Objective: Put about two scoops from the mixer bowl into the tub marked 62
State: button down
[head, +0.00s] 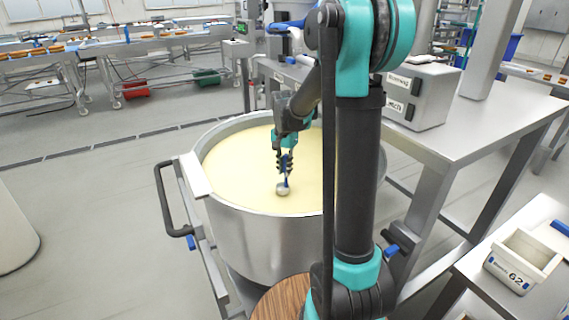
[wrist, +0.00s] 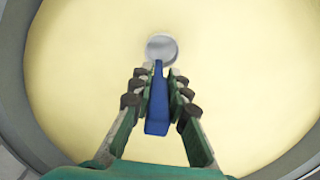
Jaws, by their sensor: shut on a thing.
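The mixer bowl (head: 262,235) is a large steel bowl on a wheeled frame, filled with pale yellow batter (head: 235,170). My gripper (head: 285,160) is over the bowl, shut on the blue handle of a scoop (head: 283,189). In the wrist view the scoop's round steel head (wrist: 161,48) lies beyond the fingertips, against the batter. I cannot tell whether it touches the surface or how full it is. The tub marked 62 (head: 522,262) is a small whitish tub on the steel table at the right edge. Its inside looks pale; its contents are unclear.
A steel bench (head: 470,125) with a control box (head: 418,95) stands right of the bowl. A blue-handled tool (head: 560,228) lies by the tub. A round wooden top (head: 285,300) is in front of the bowl. The floor at left is open.

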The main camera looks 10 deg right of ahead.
jog(key=shift+f, duration=2.5)
notch_tip(320, 180, up, 20)
dwell(2.1)
